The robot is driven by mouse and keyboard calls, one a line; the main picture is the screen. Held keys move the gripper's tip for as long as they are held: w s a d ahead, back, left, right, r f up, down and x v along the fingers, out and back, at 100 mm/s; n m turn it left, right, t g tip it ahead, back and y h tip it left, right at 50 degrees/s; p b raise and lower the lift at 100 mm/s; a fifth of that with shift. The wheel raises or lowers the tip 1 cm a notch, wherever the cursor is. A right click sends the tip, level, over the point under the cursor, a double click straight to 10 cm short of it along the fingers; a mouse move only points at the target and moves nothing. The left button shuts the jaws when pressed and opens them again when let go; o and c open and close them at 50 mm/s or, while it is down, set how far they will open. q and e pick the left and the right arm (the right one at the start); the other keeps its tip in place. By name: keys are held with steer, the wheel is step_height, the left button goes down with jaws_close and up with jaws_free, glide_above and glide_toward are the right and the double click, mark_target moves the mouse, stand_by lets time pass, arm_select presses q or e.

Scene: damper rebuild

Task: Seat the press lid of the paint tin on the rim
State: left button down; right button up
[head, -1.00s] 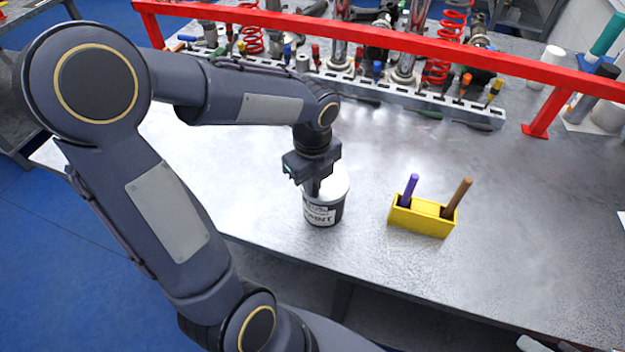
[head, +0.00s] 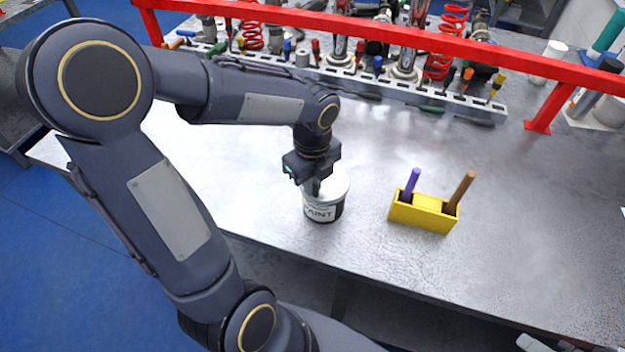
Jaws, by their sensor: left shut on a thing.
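The paint tin (head: 322,213) stands upright on the metal bench, dark with a white label reading PAINT. Its pale round lid (head: 337,185) shows at the top of the tin, partly behind my left gripper. My left gripper (head: 313,187) comes down from above at the left part of the lid and is shut on it. The fingertips are small and partly hidden, and I cannot tell whether the lid sits fully down on the rim. My right gripper is not in view.
A yellow holder (head: 424,216) with a purple stick and a brown stick stands right of the tin. A red rail (head: 400,38) and a slotted tool rack (head: 400,88) run along the back. The bench right of the holder is clear.

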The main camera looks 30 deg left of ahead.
arm_select(q)
steer(key=c, duration=1.4)
jaws_free()
step_height(320, 180, up, 8)
steer(key=shift+f, duration=0.1)
steer(key=s+d+n+t+h, duration=0.2)
steer(key=s+n, duration=0.4)
steer(key=n, duration=0.5)
steer(key=s+d+n+t+h, duration=0.1)
steer(key=s+n, duration=0.5)
steer(key=n, duration=0.6)
steer(key=d+t, duration=0.1)
steer(key=t, duration=0.1)
steer(key=shift+s+d+f+t+h, duration=0.3)
steer(key=shift+h, duration=0.1)
